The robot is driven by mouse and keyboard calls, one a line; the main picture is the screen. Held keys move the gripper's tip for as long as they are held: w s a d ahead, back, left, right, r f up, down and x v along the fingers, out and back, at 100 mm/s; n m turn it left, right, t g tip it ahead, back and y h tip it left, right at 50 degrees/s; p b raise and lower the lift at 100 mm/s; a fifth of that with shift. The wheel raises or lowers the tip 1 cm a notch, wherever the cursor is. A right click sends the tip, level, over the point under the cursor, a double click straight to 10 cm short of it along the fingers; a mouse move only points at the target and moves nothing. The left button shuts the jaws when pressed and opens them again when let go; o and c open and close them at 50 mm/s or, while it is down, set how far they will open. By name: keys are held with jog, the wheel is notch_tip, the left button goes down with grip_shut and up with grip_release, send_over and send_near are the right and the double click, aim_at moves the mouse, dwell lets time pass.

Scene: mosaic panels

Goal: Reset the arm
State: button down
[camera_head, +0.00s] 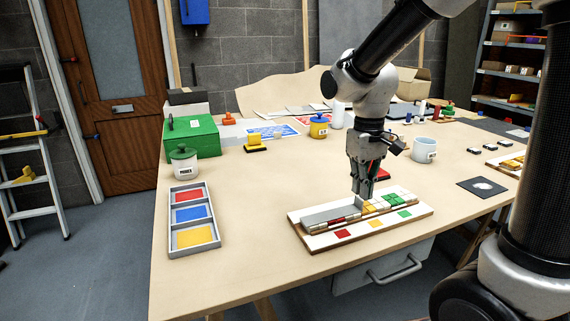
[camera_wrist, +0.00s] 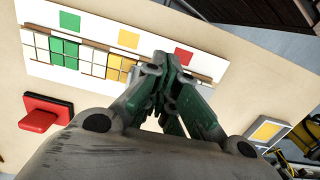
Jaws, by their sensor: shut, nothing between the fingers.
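My gripper (camera_head: 362,192) is low over the mosaic panel (camera_head: 312,240) on the table. It points down and its fingers are together with nothing between them. I cannot tell whether the fingertips touch the panel.
A grey tray (camera_head: 218,243) with red, blue and yellow sections lies at the left.

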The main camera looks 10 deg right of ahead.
jog(key=s+d+r+m+t, duration=0.1)
jog(key=s+d+r+t, duration=0.1)
jog(key=s+d+r, duration=0.3)
jog(key=s+d+r+m+t, duration=0.2)
jog(key=s+d, duration=0.4)
jog(key=s, duration=0.4)
jog(key=shift+d+r+t, duration=0.15)
jog(key=shift+r+t, duration=0.35)
jog(key=shift+r, duration=0.85)
